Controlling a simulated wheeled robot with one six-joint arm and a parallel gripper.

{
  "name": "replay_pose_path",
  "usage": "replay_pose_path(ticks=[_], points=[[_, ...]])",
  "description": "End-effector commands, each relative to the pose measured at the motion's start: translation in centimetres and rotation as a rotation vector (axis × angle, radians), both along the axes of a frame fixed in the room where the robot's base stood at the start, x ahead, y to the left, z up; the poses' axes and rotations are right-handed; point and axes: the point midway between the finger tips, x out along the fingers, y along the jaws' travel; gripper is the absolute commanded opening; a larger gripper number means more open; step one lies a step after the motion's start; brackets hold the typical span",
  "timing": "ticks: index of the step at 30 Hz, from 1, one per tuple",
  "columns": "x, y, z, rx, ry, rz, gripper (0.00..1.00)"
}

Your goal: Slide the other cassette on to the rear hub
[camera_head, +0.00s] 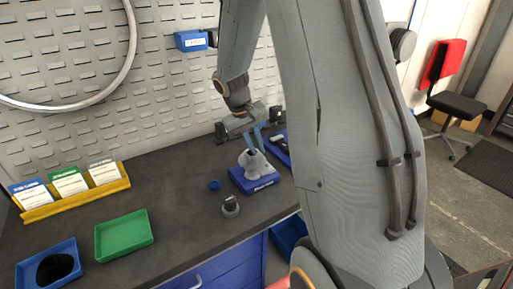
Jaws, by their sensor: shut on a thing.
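My gripper (254,148) points down with its two blue fingers on a pale grey, cone-like piece (253,163) that looks like a cassette. It is shut on this piece. The piece is at the top of a blue block (255,181) on the bench; I cannot tell whether it rests on the block or is held just above it. A small dark round part with an upright stub (230,206) stands in front of the block. I cannot tell for certain which part is the rear hub.
A small blue ring-like part (214,185) lies left of the block. A green tray (124,235), a blue tray (47,270) holding a black round thing, and a yellow card rack (72,195) stand at left. The middle of the dark bench (175,205) is clear.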

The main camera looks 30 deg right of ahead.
Motion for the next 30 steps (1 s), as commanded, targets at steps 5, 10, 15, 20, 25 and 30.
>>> replay_pose_path(ticks=[5, 10, 15, 20, 25, 30], points=[[-0.7, 0.2, -1.2, 0.008, 0.019, -0.002, 0.26], [-0.7, 0.2, -1.2, 0.008, 0.019, -0.002, 0.35], [-0.7, 0.3, -1.3, 0.009, 0.020, -0.001, 0.34], [-0.7, 0.5, -0.9, 0.009, 0.019, -0.001, 0.33], [-0.8, 0.8, 0.4, 0.007, 0.018, 0.001, 0.35], [-0.7, 1.1, 2.8, 0.005, 0.012, -0.003, 0.35]])
